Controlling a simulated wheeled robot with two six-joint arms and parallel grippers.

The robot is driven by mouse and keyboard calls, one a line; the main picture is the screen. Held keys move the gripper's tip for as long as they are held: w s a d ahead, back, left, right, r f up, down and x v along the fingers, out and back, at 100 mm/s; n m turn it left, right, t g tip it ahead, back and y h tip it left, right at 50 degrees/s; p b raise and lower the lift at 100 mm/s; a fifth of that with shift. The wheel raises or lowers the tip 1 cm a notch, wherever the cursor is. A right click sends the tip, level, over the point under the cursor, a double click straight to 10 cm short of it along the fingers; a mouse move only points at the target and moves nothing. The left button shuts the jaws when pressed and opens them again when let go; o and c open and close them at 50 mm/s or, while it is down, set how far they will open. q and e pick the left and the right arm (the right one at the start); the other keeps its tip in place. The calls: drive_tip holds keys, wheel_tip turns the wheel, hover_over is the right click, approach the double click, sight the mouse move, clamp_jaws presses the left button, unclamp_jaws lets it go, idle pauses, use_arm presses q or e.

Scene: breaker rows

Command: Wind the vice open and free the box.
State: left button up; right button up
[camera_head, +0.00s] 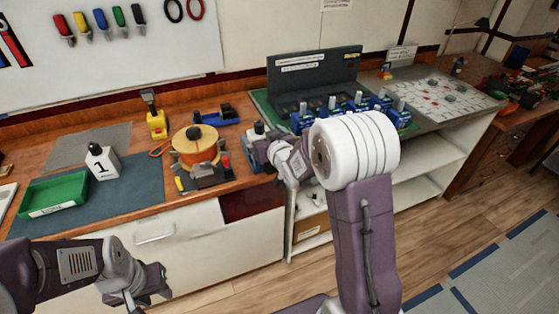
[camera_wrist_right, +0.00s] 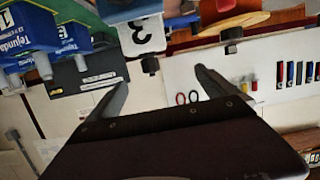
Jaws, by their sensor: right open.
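I cannot pick out the vice or the box in it with certainty. A low blue and dark tool (camera_head: 222,115) lies at the back of the wooden bench and could be a vice, but it is too small to tell. My right gripper (camera_wrist_right: 165,92) is open and empty in the right wrist view. In the head view it is at the bench edge, partly hidden by my own arm.
Several blue units (camera_head: 302,122) with grey knobs stand on the right bench before a dark panel (camera_head: 315,68). The blue-grey mat (camera_head: 130,195) has free room.

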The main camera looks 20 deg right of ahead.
sight(259, 136)
use_arm(q)
drive_tip(key=shift+w+d+f, duration=0.1)
drive_tip(key=shift+d+f, duration=0.1)
drive_tip(key=shift+f, duration=0.05)
use_arm(e)
drive_tip(key=shift+g, duration=0.3)
drive_tip(key=w+f, duration=0.2)
drive_tip(key=w, duration=0.1)
drive_tip(key=w+d+f, duration=0.1)
drive_tip(key=w+f, duration=0.4)
drive_tip(key=shift+w+d+f, duration=0.1)
drive_tip(key=shift+w+d, duration=0.05)
drive_tip(key=shift+w, duration=0.2)
drive_tip(key=c, duration=2)
use_arm(q)
drive_tip(key=shift+f, duration=0.1)
drive_tip(key=shift+f, duration=0.1)
use_arm(e)
drive_tip(key=shift+s, duration=0.2)
